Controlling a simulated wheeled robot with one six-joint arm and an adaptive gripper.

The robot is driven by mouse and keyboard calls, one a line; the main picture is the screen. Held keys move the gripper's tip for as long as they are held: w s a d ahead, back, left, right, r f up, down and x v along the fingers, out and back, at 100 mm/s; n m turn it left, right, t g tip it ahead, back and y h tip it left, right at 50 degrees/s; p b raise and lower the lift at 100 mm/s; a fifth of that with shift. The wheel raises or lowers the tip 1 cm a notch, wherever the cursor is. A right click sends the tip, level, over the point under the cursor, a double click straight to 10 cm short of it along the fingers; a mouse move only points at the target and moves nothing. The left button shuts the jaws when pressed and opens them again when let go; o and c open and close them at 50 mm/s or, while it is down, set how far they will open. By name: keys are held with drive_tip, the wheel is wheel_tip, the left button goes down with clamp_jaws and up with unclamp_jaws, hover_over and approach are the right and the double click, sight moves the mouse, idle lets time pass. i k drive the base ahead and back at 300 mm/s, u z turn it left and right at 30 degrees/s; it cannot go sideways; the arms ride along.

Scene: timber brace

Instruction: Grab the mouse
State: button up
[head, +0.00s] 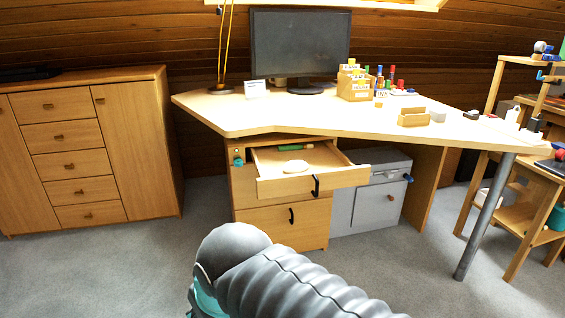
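My arm's grey ribbed sleeve and a teal part show at the bottom of the head view, in front of the desk. The fingers of my gripper do not show.
The desk top (290,112) overhangs the drawer's back. A black handle (315,186) projects from the drawer front. A grey cabinet (375,195) stands right of the pedestal, and a metal desk leg (484,220) further right. The carpet (140,270) at left is clear.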

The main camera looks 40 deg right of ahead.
sight(294, 166)
drive_tip(key=z, duration=0.6)
drive_tip(key=i, duration=0.8)
drive_tip(key=z, duration=0.9)
